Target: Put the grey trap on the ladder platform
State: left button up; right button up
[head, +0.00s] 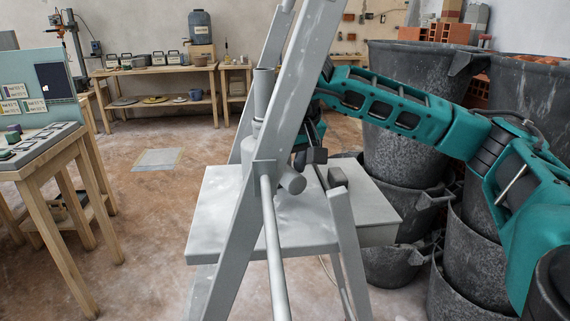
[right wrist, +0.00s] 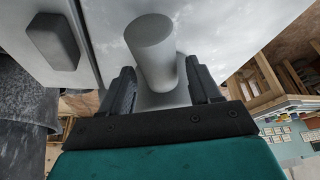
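The grey trap (head: 292,183) is at the ladder, partly hidden by the ladder's front rail. Its round stub end shows just right of the rail, and an upright grey tube that seems part of it shows above. My right gripper (head: 309,156) reaches in from the right behind the rail. My left gripper is out of view.
A small dark grey block (head: 337,177) lies on the platform's right part; it also shows in the right wrist view (right wrist: 53,40). Ladder rails cross in front. Stacked dark buckets (head: 400,180) stand close on the right. A wooden table (head: 60,160) is at left; floor between is mostly clear.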

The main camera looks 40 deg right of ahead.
jog(key=shift+o, duration=0.5)
jog(key=shift+s+r, duration=0.1)
jog(key=shift+r, duration=0.45)
jog(key=p+v, duration=0.1)
jog(key=v, duration=0.5)
jog(key=shift+s+r+p, duration=0.15)
jog(key=shift+r+p, duration=0.05)
jog(key=shift+p, duration=0.2)
